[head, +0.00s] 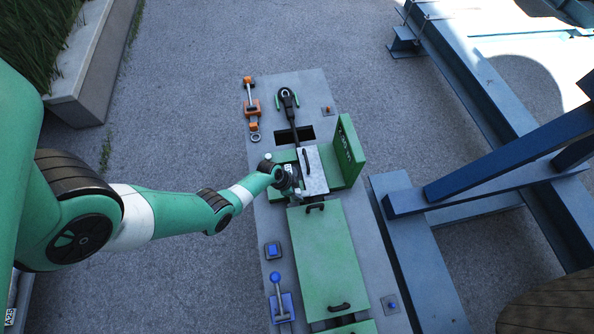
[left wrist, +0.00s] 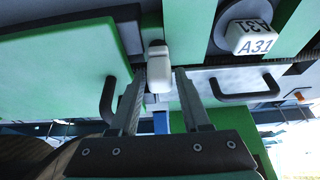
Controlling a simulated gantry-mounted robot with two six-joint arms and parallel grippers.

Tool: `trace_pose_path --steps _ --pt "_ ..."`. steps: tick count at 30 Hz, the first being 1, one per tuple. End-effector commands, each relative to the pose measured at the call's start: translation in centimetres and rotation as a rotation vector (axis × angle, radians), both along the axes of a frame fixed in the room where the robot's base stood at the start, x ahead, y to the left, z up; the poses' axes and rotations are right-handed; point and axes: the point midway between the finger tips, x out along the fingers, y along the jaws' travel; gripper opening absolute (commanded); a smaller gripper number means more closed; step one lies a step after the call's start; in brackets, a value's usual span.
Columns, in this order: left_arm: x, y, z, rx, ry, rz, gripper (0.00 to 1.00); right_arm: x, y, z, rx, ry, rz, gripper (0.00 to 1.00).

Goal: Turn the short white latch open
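The short white latch (left wrist: 158,72) shows in the left wrist view as a stubby white lever at the edge of the green panel. My left gripper (left wrist: 160,78) has its two fingers apart, one on each side of the latch. A narrow gap shows on the right side; I cannot tell whether the left finger touches it. In the head view my left gripper (head: 291,186) is at the left side of the white panel, and the latch is hidden there. My right gripper is not in view.
A white block marked A31 (left wrist: 252,38) sits beside the latch. Black handles (left wrist: 245,88) are close to the fingers. A green upright panel (head: 347,150) stands right of the white panel (head: 311,170). A large green lid (head: 327,255) lies in front. Blue beams (head: 490,180) stand right.

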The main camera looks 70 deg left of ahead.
Motion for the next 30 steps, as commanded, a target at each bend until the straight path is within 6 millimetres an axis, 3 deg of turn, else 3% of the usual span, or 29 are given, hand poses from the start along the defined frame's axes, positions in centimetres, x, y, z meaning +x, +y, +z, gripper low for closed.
trace_pose_path --steps 1,7,20,30 --pt "-0.02 0.00 -0.01 0.000 0.000 0.000 0.36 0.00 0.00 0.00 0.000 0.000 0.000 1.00" --pt "-0.03 -0.01 -0.01 0.000 0.000 0.000 0.00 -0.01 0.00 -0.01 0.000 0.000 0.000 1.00" --pt "-0.05 -0.02 0.01 0.000 0.001 0.035 0.00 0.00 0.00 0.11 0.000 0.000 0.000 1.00" --pt "-0.06 -0.09 0.04 0.000 0.002 0.234 0.00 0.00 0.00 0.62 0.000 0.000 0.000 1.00"
